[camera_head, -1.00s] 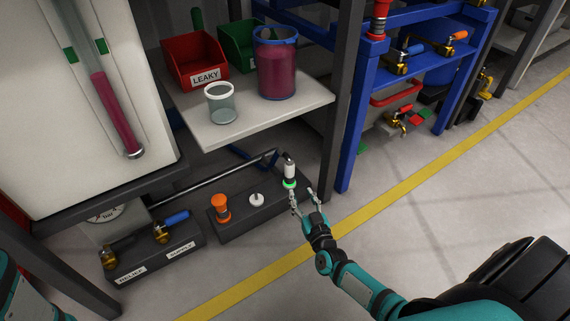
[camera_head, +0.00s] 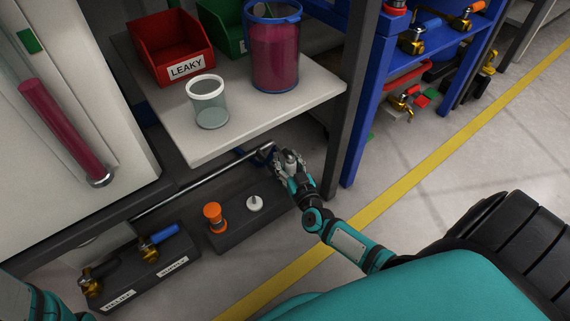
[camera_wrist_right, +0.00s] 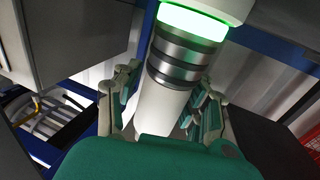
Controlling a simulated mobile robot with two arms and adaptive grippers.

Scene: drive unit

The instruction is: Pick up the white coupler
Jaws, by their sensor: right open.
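The white coupler (camera_head: 291,156) stands beside the dark floor block, at the end of the dark pipe bend. My right gripper (camera_head: 289,165) is open around it, and its fingers hide much of it in the head view. In the right wrist view the coupler's white body (camera_wrist_right: 162,112) and silver bands lie between the two open fingers (camera_wrist_right: 166,92). A green glowing ring (camera_wrist_right: 194,22) is at the top of that view. I cannot tell whether the fingers touch it. My left gripper is out of view; only part of its arm shows at the lower left.
The white shelf (camera_head: 280,115) overhangs close by, with a clear cup (camera_head: 209,103), a pink-filled bucket (camera_head: 274,50) and a red LEAKY bin (camera_head: 172,48). An orange fitting (camera_head: 213,214) and a white stub (camera_head: 254,203) stand on the dark block. A dark post (camera_head: 349,100) rises at the right.

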